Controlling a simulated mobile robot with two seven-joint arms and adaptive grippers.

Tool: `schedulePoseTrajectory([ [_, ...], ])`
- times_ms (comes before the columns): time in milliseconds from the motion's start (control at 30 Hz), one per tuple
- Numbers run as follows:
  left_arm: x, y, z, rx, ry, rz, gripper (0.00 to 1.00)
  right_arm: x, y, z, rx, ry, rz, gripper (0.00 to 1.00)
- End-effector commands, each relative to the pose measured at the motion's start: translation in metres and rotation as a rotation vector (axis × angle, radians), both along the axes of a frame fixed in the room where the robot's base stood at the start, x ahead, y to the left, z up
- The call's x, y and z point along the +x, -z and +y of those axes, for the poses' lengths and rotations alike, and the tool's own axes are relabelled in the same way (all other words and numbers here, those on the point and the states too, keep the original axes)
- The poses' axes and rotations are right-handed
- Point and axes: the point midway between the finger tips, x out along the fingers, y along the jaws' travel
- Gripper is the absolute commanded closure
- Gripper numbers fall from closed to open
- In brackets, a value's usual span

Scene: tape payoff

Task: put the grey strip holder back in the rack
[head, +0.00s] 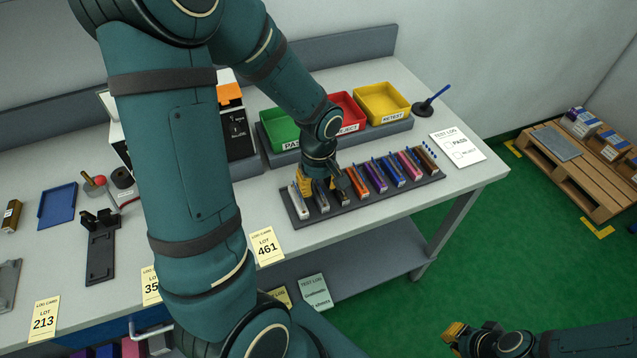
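The dark rack (372,207) lies on the bench with several coloured strip holders standing in a row in it. At its left end stands a pale, whitish-grey holder (297,205). Beside it is a darker grey holder (321,201), right under my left gripper (326,187). The gripper reaches down over the rack's left part and its fingers are close around the holders there. I cannot tell whether they touch or grip the grey one, and its upper part is hidden. My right gripper (455,334) is low at the bottom right, over the green floor and away from the bench.
Green (281,130), red (346,110) and yellow (382,103) bins stand behind the rack. A blue pen in a stand (427,106) and a test log sheet (457,147) lie to the right. My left arm covers the bench's middle. A pallet (575,170) stands on the floor.

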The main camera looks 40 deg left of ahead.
Motion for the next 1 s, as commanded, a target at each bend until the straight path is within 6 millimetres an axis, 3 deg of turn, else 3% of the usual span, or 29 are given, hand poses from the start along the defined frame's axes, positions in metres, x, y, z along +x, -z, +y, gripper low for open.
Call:
schedulePoseTrajectory([
  [400,0.000,-0.006,0.000,0.000,0.000,0.000,0.66,0.001,-0.006,0.000,0.000,0.002,-0.003,1.00],
  [800,0.001,-0.084,0.000,0.001,-0.001,-0.005,0.66,0.007,-0.023,-0.001,-0.004,0.012,-0.015,1.00],
  [1000,0.001,-0.113,0.000,0.001,0.000,-0.003,0.66,0.009,-0.028,-0.002,-0.005,0.017,-0.020,1.00],
])
